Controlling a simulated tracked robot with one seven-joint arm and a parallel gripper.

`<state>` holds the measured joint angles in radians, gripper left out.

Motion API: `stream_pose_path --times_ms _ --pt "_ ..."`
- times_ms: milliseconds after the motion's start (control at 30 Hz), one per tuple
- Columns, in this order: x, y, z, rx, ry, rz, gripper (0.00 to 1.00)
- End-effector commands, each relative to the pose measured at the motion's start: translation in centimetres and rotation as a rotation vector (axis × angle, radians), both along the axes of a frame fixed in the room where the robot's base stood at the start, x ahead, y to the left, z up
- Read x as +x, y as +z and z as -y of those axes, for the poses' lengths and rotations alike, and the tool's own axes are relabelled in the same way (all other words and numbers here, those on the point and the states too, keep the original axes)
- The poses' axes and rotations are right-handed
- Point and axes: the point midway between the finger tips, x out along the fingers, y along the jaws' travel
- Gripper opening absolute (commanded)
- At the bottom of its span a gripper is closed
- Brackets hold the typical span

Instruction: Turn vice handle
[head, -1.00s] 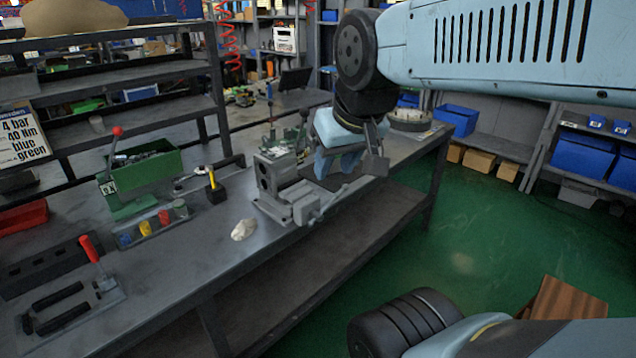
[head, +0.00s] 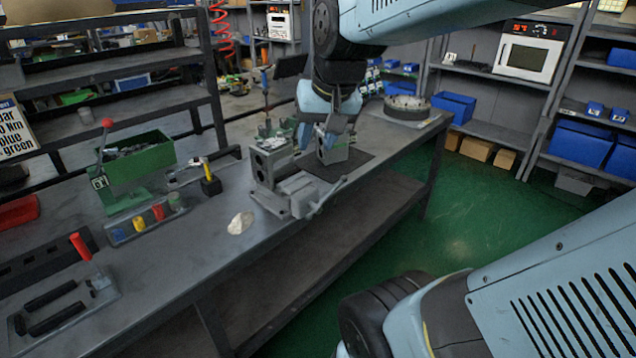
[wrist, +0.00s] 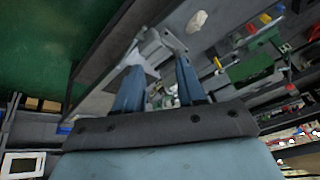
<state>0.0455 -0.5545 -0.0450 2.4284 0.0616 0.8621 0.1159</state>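The grey vice (head: 285,192) is mounted at the bench's front edge in the head view. Its slim handle (head: 327,197) sticks out at the right front end. A block with dark round holes stands at its back left. My gripper (head: 316,140) points down, above and behind the handle, apart from it as far as I can see. In the wrist view my gripper (wrist: 158,66) has its two blue fingers spread with a clear gap and nothing held. The vice (wrist: 152,46) shows beyond the fingertips there; the handle is hard to make out.
A grey block (head: 334,153) stands on a dark mat close by the fingers. A pale lump (head: 240,222), a yellow-handled tool (head: 208,178), a green bin (head: 140,158) and a red-handled fixture (head: 82,250) occupy the bench to the left. A round part (head: 407,107) sits at the far right end.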

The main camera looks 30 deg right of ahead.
Motion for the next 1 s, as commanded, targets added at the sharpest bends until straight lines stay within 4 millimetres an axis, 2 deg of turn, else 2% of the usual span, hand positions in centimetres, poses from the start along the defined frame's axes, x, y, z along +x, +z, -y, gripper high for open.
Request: stream_pose_path --times_ms 100,367,600,800,1000 --pt "2.9 -1.1 1.6 0.057 -0.106 -0.045 0.39" --pt "8.5 -4.3 5.5 0.163 -0.343 -0.128 0.39" --pt "12.9 -8.5 10.0 0.237 -0.576 -0.200 0.39" --pt "15.5 -12.3 13.7 0.277 -0.749 -0.246 0.39" --pt "16.7 -14.7 15.9 0.294 -0.851 -0.270 0.39"
